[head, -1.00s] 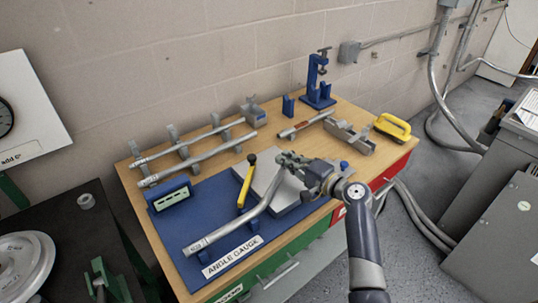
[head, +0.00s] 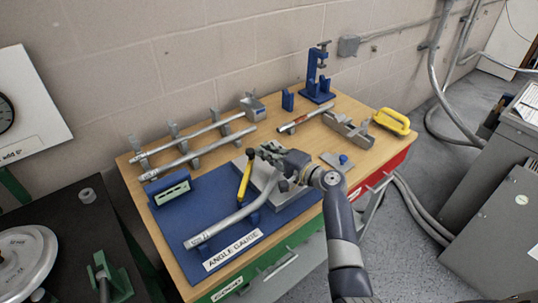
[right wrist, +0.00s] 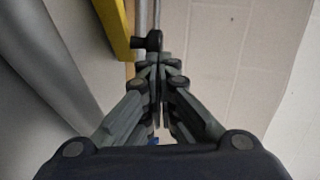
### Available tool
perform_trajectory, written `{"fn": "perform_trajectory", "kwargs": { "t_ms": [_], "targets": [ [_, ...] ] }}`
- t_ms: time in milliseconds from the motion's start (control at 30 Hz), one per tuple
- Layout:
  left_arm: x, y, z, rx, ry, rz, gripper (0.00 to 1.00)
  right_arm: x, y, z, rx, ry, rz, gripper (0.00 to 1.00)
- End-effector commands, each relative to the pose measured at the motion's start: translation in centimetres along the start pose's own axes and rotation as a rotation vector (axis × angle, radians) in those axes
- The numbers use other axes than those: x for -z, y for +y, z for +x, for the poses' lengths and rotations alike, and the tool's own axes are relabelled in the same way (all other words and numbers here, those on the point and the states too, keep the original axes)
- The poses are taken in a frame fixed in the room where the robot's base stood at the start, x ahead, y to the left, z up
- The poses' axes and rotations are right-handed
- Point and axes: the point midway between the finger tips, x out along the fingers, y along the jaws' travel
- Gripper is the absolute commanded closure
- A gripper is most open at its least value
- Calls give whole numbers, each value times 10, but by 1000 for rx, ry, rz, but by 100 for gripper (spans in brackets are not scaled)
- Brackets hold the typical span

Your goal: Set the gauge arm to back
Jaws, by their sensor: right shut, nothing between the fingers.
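The gauge arm (head: 245,182) is a yellow bar with a black knob at its upper end. It stands tilted on the blue angle gauge board (head: 172,222), beside a grey plate. My right gripper (head: 262,153) is shut and empty, with its tips close to the knob's right side. In the right wrist view the yellow bar (right wrist: 113,25) is at the upper left, and the black knob (right wrist: 150,42) lies just beyond the closed fingertips (right wrist: 158,62). I cannot tell whether they touch. My left gripper is out of view.
A bent silver pipe (head: 225,224) lies across the gauge in front of the arm. Straight pipes (head: 185,163) rest on a rack behind.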

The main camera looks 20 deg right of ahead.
Motion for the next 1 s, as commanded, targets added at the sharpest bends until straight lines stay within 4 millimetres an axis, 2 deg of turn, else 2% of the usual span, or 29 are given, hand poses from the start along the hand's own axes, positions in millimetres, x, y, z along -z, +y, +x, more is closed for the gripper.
{"fn": "perform_trajectory", "kwargs": {
  "t_ms": [33,100,300,1000],
  "targets": [
    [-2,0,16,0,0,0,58,0,7,6,3,-28,-8,100],
    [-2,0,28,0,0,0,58,-2,7,12,8,-72,-13,100],
    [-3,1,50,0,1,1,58,-9,3,25,16,-173,-20,100],
    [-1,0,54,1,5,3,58,-11,-4,30,19,-211,-22,100]
  ]
}}
